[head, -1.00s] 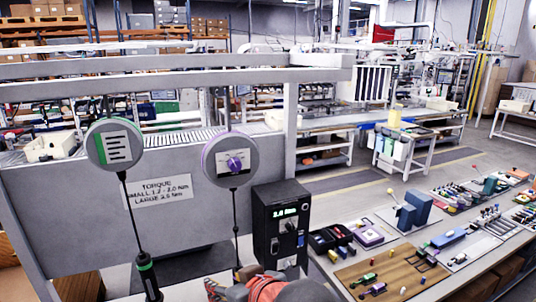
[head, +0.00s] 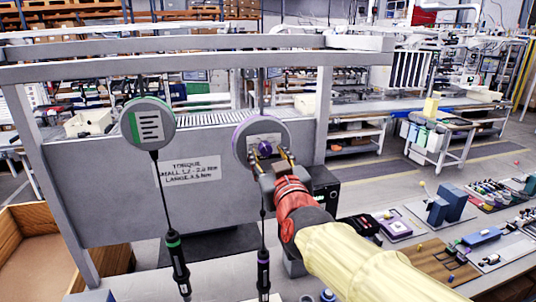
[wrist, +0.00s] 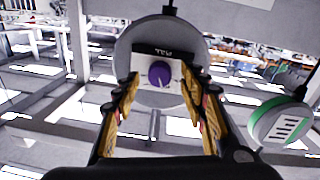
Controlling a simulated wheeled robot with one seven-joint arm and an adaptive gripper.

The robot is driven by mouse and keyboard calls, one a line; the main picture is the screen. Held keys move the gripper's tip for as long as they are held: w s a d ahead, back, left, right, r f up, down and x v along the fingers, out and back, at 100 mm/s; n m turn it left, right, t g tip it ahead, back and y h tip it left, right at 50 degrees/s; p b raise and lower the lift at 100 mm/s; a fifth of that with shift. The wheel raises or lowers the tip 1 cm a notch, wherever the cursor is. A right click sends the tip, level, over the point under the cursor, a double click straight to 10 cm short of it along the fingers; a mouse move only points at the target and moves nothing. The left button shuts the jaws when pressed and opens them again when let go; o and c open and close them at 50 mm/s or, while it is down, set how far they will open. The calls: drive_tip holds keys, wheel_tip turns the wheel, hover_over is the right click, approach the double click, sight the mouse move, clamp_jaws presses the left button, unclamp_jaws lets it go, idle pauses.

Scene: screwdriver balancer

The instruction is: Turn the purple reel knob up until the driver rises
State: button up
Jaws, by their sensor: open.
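The purple-rimmed reel (head: 244,132) hangs from the overhead beam, with its purple knob (wrist: 159,75) in the middle of a white label. In the head view my gripper (head: 268,162) is in front of this reel and hides part of the knob and label. In the wrist view the gripper's two yellow fingers are open, one on each side of the knob, with nothing seen between them touching it. The purple-banded driver (head: 263,270) hangs upright on a cable below the reel, low near the bench.
A green-rimmed reel (head: 148,124) hangs to the left, with a green-banded driver (head: 178,262) below it. A black control box (head: 325,188) stands behind my arm. A torque sign (head: 188,172) is on the grey panel. Trays of parts cover the bench at right.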

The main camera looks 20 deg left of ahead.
drive_tip(key=shift+w+a, duration=0.3)
drive_tip(key=shift+w, duration=0.3)
drive_tip(key=c, duration=0.3)
drive_tip(key=c, duration=0.8)
clamp_jaws()
